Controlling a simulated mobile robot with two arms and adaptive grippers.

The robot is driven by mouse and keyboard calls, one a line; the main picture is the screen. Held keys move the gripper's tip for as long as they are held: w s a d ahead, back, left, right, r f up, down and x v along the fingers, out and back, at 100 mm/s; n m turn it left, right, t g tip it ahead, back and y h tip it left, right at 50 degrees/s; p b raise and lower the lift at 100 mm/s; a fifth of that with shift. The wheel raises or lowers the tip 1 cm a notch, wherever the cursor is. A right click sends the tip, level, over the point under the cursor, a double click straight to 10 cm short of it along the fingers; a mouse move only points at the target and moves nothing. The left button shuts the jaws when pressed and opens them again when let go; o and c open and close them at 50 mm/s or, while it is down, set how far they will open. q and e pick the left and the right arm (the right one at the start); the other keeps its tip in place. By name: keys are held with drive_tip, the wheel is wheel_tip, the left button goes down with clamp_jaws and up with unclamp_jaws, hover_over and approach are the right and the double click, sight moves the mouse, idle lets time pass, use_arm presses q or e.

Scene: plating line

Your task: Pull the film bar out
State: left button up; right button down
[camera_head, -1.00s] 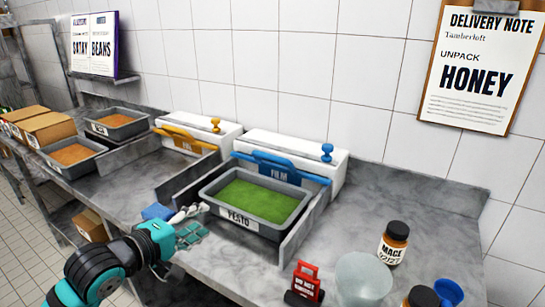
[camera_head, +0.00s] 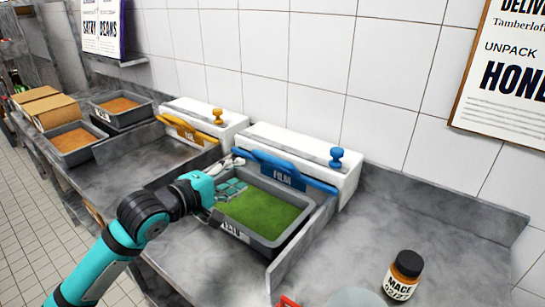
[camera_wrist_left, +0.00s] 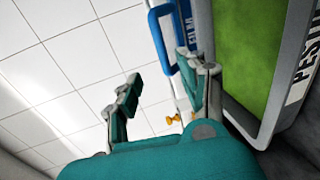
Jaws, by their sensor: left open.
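The film bar (camera_head: 292,176) is blue with a FILM label. It lies along the front of the white film dispenser (camera_head: 300,152), behind the pesto tray. In the left wrist view the bar's blue edge (camera_wrist_left: 157,36) shows at the top, beyond the fingertips. My left gripper (camera_head: 234,176) is over the left rear part of the tray, near the bar's left end. In the left wrist view its fingers (camera_wrist_left: 158,84) are apart with nothing between them. I cannot tell whether a finger touches the bar. My right gripper is not in view.
The grey pesto tray (camera_head: 265,243) holds green contents and sits between upright metal side plates. A second white dispenser (camera_head: 205,117) with a yellow bar stands to the left. A mace jar (camera_head: 404,275) stands front right. The counter at right is mostly clear.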

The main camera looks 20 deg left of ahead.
use_arm(q)
approach(269, 160)
drive_tip(key=w, duration=0.1)
drive_tip(key=x, duration=0.4)
drive_tip(key=p+x, duration=0.1)
drive_tip(key=x, duration=0.4)
drive_tip(key=shift+d+f, duration=0.1)
drive_tip(key=shift+d, duration=0.15)
drive_tip(key=shift+w+d, duration=0.1)
drive_tip(key=shift+w, duration=0.2)
drive_tip(key=shift+f, duration=0.1)
clamp_jaws()
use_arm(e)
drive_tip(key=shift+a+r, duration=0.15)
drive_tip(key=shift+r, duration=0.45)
use_arm(q)
drive_tip(key=shift+w, duration=0.1)
